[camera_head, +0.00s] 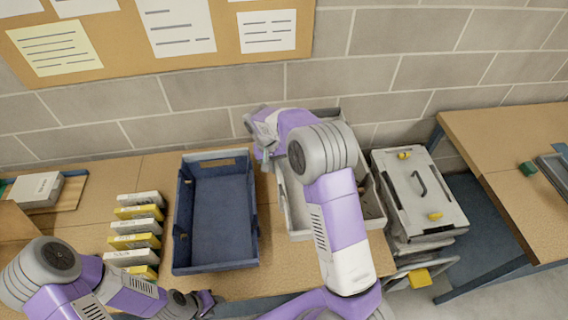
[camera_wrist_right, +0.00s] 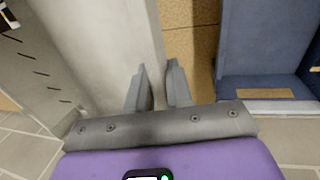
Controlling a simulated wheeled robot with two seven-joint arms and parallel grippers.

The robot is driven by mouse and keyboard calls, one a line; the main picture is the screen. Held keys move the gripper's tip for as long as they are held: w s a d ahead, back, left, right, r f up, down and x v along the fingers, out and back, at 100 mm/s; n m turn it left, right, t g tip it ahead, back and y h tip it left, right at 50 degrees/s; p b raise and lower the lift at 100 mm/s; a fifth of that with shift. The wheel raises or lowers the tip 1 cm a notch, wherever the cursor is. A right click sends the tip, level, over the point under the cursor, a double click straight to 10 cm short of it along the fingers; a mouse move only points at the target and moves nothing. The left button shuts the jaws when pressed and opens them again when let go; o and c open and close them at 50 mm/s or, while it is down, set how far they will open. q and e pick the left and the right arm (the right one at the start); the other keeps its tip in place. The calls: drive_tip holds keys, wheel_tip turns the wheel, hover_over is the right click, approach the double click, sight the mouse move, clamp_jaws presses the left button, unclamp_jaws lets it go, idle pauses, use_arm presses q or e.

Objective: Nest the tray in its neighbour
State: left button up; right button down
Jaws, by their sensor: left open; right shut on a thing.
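The dark blue tray (camera_head: 216,265) sits on the wooden table, open side up and looking empty. The grey tray (camera_head: 291,208) is just to its right, partly hidden behind my right arm. My right gripper (camera_head: 259,140) is at the grey tray's far left corner. In the right wrist view, the right fingers (camera_wrist_right: 159,84) are shut on the grey tray's wall (camera_wrist_right: 125,40). The blue tray (camera_wrist_right: 262,88) stands to the right there, apart from the fingers. My left gripper (camera_head: 207,301) is open and empty near the table's front edge, below the blue tray.
A row of white and yellow boxes (camera_head: 134,241) stands left of the blue tray. A lidded grey case (camera_head: 420,193) is right of the grey tray. A block wall (camera_head: 224,89) with a pinboard (camera_head: 110,47) is behind. Another wooden table (camera_head: 510,160) is at right.

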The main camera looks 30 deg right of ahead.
drive_tip(key=w+a+p, duration=0.1)
drive_tip(key=w+a, duration=0.2)
drive_tip(key=a, duration=0.6)
drive_tip(key=shift+a, duration=0.25)
drive_tip(key=w+a+p, duration=0.4)
drive_tip(key=a, duration=0.8)
drive_tip(key=shift+a, duration=0.2)
drive_tip(key=shift+r, duration=0.1)
idle(0.4)
